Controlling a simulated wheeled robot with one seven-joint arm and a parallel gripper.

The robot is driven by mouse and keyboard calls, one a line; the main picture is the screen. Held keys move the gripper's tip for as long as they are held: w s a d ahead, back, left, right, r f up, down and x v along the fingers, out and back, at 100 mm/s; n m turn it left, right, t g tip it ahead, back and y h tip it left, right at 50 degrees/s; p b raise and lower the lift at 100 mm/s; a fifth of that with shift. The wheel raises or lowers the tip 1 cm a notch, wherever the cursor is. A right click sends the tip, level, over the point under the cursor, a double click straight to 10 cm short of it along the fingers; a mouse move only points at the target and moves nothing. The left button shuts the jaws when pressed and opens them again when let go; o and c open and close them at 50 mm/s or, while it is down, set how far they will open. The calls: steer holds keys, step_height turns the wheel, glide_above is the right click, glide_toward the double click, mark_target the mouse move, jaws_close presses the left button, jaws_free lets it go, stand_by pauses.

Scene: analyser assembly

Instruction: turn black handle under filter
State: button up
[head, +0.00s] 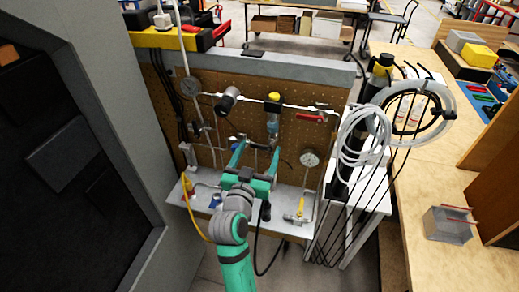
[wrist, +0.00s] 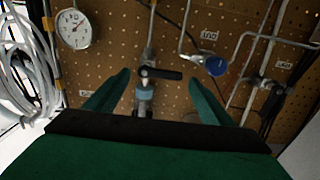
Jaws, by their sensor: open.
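The filter (head: 273,122), with a yellow top and a bluish body, hangs on the brown pegboard in the head view. In the wrist view, which is upside down, the black handle (wrist: 160,73) is a short bar lying crosswise on a metal valve. A pale blue-grey fitting (wrist: 145,95) adjoins the valve. My gripper (head: 259,147) has its green fingers spread, with nothing held between them. In the wrist view my gripper (wrist: 159,78) has one finger on each side of the handle, both apart from it. The handle is hard to make out in the head view.
A dial gauge (head: 310,159) is right of my gripper. A blue round knob (wrist: 215,66) and metal tubing are near the fingers in the wrist view. A grey shelf (head: 280,220) runs below the pegboard. Coiled white hoses (head: 362,145) hang at the right.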

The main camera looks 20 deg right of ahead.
steer(key=shift+w+d, duration=0.35)
steer(key=shift+w, duration=0.2)
steer(key=c, duration=1.1)
steer(key=shift+o, duration=0.3)
